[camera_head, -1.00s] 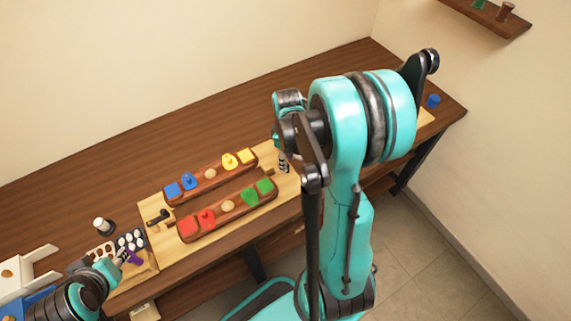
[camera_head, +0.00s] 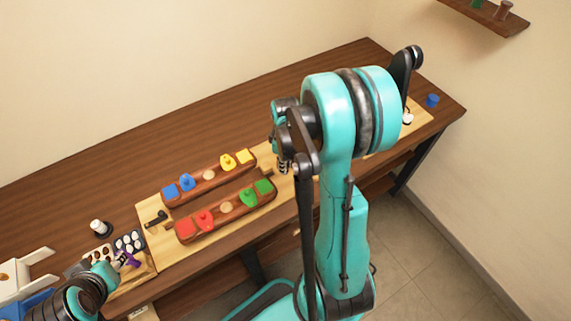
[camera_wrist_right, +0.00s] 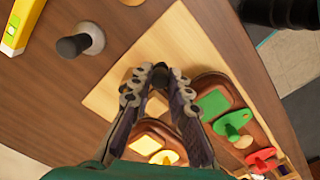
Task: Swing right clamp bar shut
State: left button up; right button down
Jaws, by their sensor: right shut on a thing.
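The right clamp bar is mostly hidden by my right gripper. In the right wrist view my right gripper (camera_wrist_right: 158,82) has its fingertips closed around a small dark knob (camera_wrist_right: 159,72), at the end of the board by the yellow and green blocks. In the head view that gripper (camera_head: 284,167) is low over the board's right part, largely covered by my arm. The left clamp bar (camera_head: 156,218) is dark and lies at the board's left end. My left gripper (camera_head: 124,260) is over a tray at the lower left, by a purple piece (camera_head: 131,259); its fingers are too small to read.
Two wooden rails lie on the pale board (camera_head: 160,261): one with blue and yellow blocks (camera_head: 245,157), one with red and green blocks (camera_head: 265,187). A black-knobbed post (camera_wrist_right: 82,43) stands beside the board. The table's back (camera_head: 200,118) is clear.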

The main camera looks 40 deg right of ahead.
jog(key=a+m, duration=0.1)
jog(key=m, duration=0.1)
jog(key=w+a+m+b, duration=0.1)
jog(key=m, duration=0.1)
jog(key=shift+f, duration=0.1)
jog(key=m, duration=0.1)
jog(key=w+m+b, duration=0.1)
jog(key=m, duration=0.1)
jog(key=shift+a, duration=0.4)
jog(key=m, duration=0.1)
jog(key=w+m+b, duration=0.1)
jog(key=shift+a+m, duration=0.35)
jog(key=shift+m, duration=0.05)
jog(key=m, duration=0.1)
jog(key=w+m, duration=0.1)
jog(key=m, duration=0.1)
jog(key=shift+w+a, duration=0.2)
jog(key=shift+w, duration=0.1)
jog(key=shift+w+m+b, duration=0.25)
jog(key=shift+w+m, duration=0.1)
jog(key=shift+m, duration=0.4)
jog(key=shift+w+m+b, duration=0.2)
jog(key=shift+w+m, duration=0.1)
jog(key=shift+m, duration=0.45)
jog(key=c, duration=1.4)
grip_release()
jog(key=shift+w, duration=0.1)
jog(key=shift+c, duration=0.2)
